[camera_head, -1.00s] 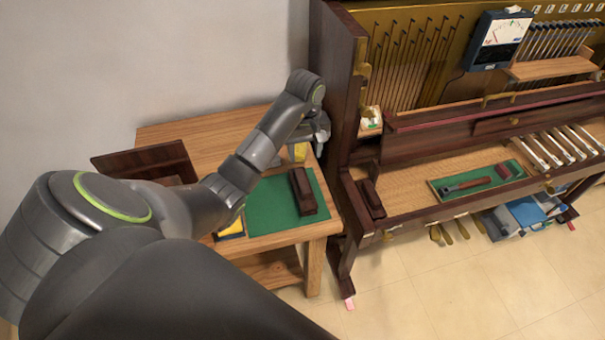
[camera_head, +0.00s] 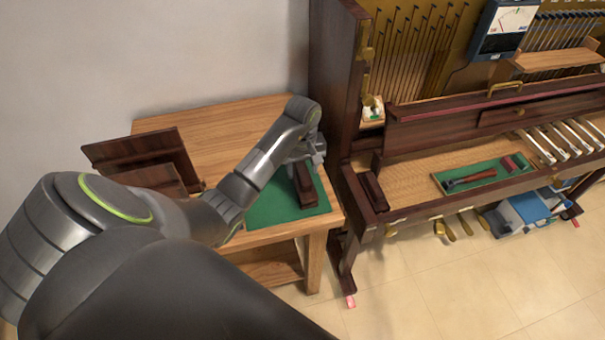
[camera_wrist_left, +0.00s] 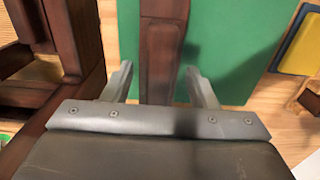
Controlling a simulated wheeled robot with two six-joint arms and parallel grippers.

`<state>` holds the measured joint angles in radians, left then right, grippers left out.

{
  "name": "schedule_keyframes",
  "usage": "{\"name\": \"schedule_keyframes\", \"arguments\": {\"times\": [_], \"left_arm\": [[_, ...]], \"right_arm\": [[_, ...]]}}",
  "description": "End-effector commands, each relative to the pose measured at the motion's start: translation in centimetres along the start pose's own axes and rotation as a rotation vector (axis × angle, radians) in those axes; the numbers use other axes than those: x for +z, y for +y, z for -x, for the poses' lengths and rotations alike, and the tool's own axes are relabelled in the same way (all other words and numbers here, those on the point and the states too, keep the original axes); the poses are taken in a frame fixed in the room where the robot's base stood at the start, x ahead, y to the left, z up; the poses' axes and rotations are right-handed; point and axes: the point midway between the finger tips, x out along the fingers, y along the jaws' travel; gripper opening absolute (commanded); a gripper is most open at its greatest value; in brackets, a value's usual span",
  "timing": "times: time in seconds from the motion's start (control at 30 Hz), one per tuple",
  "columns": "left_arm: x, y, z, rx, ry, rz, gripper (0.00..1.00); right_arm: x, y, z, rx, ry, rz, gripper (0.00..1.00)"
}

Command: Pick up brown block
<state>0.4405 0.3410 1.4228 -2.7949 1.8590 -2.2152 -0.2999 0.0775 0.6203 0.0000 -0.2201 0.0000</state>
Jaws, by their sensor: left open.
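The brown block (camera_head: 305,190) is long and dark and lies on a green mat (camera_head: 270,207) on the wooden side table. My left gripper (camera_head: 306,157) is over the block's far end and hides part of it. In the left wrist view the gripper (camera_wrist_left: 158,70) is open, with one finger on each side of the brown block (camera_wrist_left: 163,40) and a gap on both sides. I cannot tell how far down the fingers reach beside it. My right gripper is not in view.
A similar dark block (camera_head: 373,192) sits at the left end of the piano's key bed. A green tray (camera_head: 478,186) there holds a hammer-like tool. A dark wooden stand (camera_head: 140,152) is at the table's left. The piano's side (camera_head: 332,80) stands close right of the table.

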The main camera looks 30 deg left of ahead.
Motion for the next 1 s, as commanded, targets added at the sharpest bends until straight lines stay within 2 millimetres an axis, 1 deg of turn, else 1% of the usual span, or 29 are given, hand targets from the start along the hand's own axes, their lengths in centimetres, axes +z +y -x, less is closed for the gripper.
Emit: {"name": "schedule_keyframes", "arguments": {"times": [0.17,0.2,0.6,1.0], "left_arm": [[-0.01,0.03,-0.12,0.001,0.001,-0.001,0.53],[-0.01,0.03,-0.12,0.001,0.001,-0.001,0.51],[-0.02,0.03,-0.07,0.001,0.001,-0.001,0.00],[-0.09,0.07,0.27,0.002,0.003,-0.001,0.00]], "right_arm": [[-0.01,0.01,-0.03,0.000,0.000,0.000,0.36],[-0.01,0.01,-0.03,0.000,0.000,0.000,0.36],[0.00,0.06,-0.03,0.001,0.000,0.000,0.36],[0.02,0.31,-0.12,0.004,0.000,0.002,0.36]]}}
